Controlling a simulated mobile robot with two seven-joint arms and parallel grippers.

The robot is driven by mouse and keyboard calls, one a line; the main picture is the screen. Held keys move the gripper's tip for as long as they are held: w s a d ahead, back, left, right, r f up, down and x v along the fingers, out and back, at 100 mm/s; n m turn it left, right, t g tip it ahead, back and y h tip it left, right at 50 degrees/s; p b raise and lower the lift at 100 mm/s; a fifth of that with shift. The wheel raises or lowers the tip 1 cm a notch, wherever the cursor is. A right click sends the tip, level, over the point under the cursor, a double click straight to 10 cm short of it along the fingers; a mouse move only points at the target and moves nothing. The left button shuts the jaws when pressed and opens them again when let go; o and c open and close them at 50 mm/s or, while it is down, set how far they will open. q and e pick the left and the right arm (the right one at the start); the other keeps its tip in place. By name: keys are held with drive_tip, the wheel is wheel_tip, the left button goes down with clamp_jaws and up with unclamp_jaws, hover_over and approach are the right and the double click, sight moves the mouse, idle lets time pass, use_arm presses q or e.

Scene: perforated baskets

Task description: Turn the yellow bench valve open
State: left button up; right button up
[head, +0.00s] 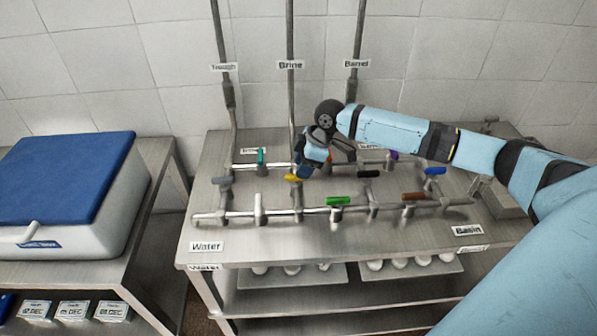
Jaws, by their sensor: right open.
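The yellow valve handle (293,178) sits on the pipework of the steel bench, left of the middle. It is small in the head view and partly hidden by my right gripper. My right gripper (300,172) reaches down from above and is open, with its fingertips at or just beside the yellow handle. I cannot tell whether they touch it. My left gripper is not in view.
Other handles stand close by: grey (222,180), teal (261,157), green (338,200), black (369,174), brown (414,196) and blue (435,170). Vertical pipes rise behind the bench (300,248). A blue-lidded white box (65,178) stands on the left table.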

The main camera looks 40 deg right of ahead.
drive_tip(key=shift+x, duration=1.6)
clamp_jaws()
